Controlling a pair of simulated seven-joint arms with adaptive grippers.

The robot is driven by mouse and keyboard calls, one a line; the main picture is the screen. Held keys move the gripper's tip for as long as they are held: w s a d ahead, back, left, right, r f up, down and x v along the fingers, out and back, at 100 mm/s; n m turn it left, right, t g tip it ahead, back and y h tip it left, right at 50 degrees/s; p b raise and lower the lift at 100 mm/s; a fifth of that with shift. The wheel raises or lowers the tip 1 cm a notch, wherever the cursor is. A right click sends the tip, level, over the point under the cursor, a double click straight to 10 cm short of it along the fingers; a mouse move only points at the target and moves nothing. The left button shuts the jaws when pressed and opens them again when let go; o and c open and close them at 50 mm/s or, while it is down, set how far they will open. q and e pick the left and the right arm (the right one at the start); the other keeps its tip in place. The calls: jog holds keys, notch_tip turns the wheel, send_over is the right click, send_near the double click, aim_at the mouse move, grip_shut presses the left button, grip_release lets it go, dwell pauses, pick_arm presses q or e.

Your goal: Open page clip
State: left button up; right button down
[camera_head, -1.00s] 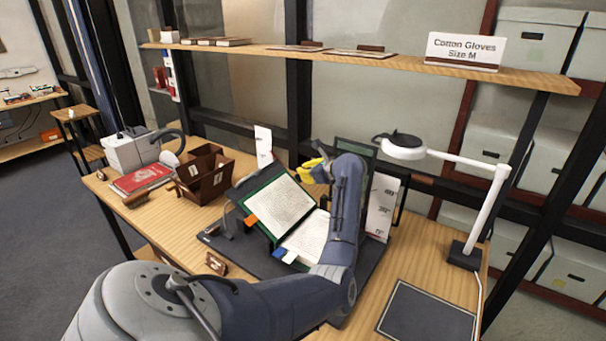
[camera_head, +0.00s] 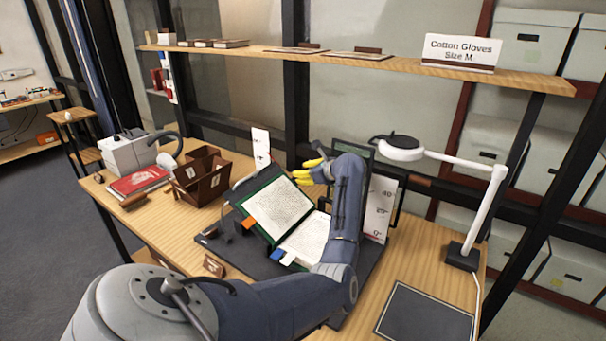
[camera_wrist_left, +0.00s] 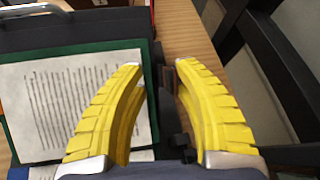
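An open book with a green cover edge and printed pages (camera_head: 278,207) rests on a dark board (camera_head: 222,246). My left gripper (camera_head: 303,172), with yellow ribbed fingers, is above the book's far edge. In the left wrist view its fingers (camera_wrist_left: 160,68) are spread, with nothing held between them. The printed page (camera_wrist_left: 45,105) lies to the left there. A small dark piece (camera_wrist_left: 181,146) shows between the fingers beside the book; I cannot tell whether it is the page clip. My forearm hides part of the book's right side. My right gripper is not in view.
A white desk lamp (camera_head: 485,205) stands at the right. A brown divided box (camera_head: 200,180) and a red book (camera_head: 140,180) lie at the left. A white angle card (camera_head: 380,207) stands behind my arm. A dark mat (camera_head: 427,318) lies front right. A shelf (camera_head: 350,61) runs above.

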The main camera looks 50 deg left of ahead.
pick_arm(q)
jog(key=v, duration=1.1)
jog(key=shift+d+r, duration=0.15)
jog(key=shift+d, duration=0.2)
